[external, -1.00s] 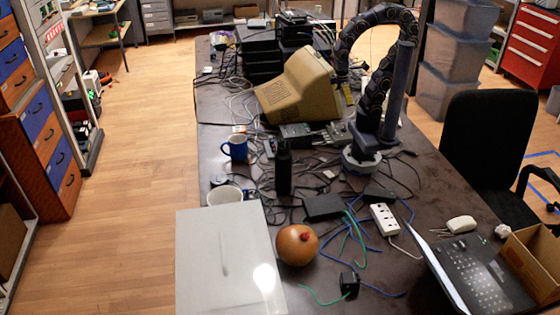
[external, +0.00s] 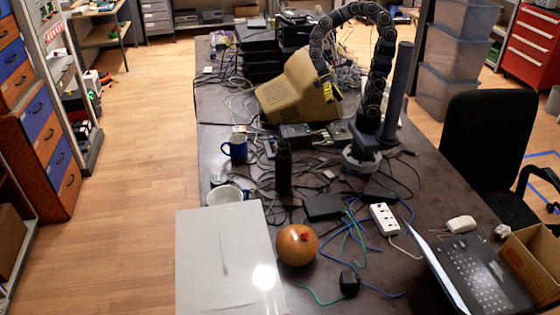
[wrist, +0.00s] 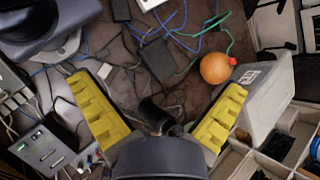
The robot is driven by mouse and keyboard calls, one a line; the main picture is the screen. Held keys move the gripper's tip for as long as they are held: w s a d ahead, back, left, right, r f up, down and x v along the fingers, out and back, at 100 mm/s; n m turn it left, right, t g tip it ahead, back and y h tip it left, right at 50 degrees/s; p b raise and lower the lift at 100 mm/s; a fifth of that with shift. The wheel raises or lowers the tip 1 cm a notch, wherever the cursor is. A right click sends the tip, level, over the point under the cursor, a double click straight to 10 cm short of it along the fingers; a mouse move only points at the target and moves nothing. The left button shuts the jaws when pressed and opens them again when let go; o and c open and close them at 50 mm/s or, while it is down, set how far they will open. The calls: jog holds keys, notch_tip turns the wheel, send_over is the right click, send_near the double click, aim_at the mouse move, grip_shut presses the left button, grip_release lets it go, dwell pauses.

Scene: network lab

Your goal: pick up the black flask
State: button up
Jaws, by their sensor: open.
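The black flask (external: 283,170) stands upright on the dark table among tangled cables, in front of the beige monitor. In the wrist view a dark cylinder that looks like the flask (wrist: 156,113) shows low between the fingers, its near end partly hidden by my gripper's body. My gripper (external: 328,91) is beside the monitor's right side in the external view, above and to the right of the flask, apart from it. In the wrist view the yellow fingers of my gripper (wrist: 158,90) are spread wide with nothing held between them.
The beige monitor (external: 297,88) is close to my gripper. A blue mug (external: 235,148) stands left of the flask, and a white mug (external: 226,194) is nearer the front. A grey box (external: 228,265), an orange round object (external: 297,245), a power strip (external: 383,219) and cables crowd the front.

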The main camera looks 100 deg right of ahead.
jog(key=w+d+r+m+t+y, duration=0.1)
jog(key=w+d+m+t+y, duration=0.2)
jog(key=w+m+t+y, duration=0.35)
jog(key=w+d+r+m+t+y, duration=0.1)
jog(key=w+d+m+t+y, duration=0.2)
jog(key=w+m, duration=0.6)
send_near(283, 166)
jog(key=w+a, duration=0.1)
jog(key=a, duration=0.1)
jog(key=a+f, duration=0.1)
jog(key=a, duration=0.1)
jog(key=w+a+f, duration=0.1)
jog(key=a, duration=0.1)
jog(key=shift+w+a+f, duration=0.1)
jog(key=shift+w+a, duration=0.1)
jog(key=shift+w, duration=0.1)
jog(key=c, duration=1.2)
